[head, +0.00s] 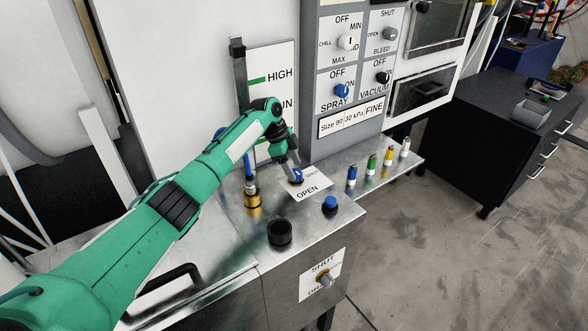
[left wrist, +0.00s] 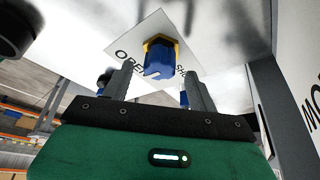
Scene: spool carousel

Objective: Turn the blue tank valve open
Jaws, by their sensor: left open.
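The blue tank valve (head: 298,175) is a small blue knob on a white SHUT/OPEN plate (head: 308,191) on top of the metal cabinet. In the left wrist view the valve (left wrist: 160,62) shows its blue handle on a brass hex base. My left gripper (head: 291,172) is at the valve, its arm coming in from the left, and partly hides it. In the left wrist view my left gripper (left wrist: 160,88) is open, its two fingers apart on either side of the knob's line. Contact cannot be told, nor which word the handle points to. My right gripper is not in view.
A blue-topped knob (head: 330,203), a black round socket (head: 279,233) and a brass fitting (head: 252,203) stand near the plate. Several coloured bottles (head: 371,165) stand on the shelf at right. A control panel (head: 350,75) rises behind. Another SHUT valve (head: 326,280) is on the cabinet front.

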